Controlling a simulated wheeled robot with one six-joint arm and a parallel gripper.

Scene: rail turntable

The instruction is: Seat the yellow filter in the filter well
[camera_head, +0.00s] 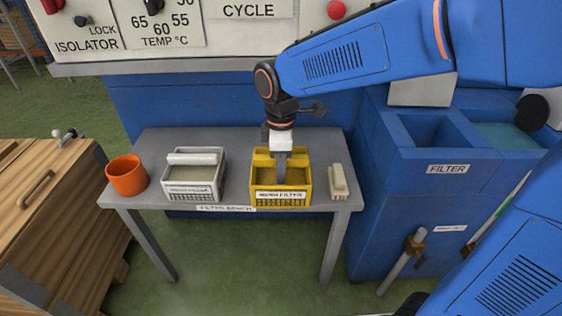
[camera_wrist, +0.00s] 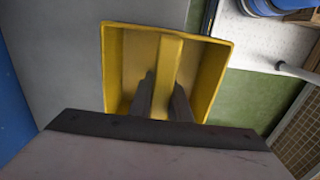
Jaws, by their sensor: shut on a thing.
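The yellow filter (camera_head: 281,197) is a basket-shaped box with a label on its front, standing on the grey bench. In the wrist view the yellow filter (camera_wrist: 118,70) shows its open top with a yellow bar across the middle. My gripper (camera_head: 283,165) reaches down into it from above. In the wrist view my gripper (camera_wrist: 162,95) has one finger on each side of the bar and is shut on it. The filter well (camera_head: 435,132) is a square opening in the blue machine at the right, above a "FILTER" label. It looks empty, though its bottom is not clear.
On the bench (camera_head: 240,148) stand an orange cup (camera_head: 127,175), a white filter basket (camera_head: 193,178) left of the yellow one, and a pale brush-like block (camera_head: 338,181) close on its right. A valve handle (camera_head: 410,245) sticks out below the well. A wooden crate (camera_head: 45,205) is at left.

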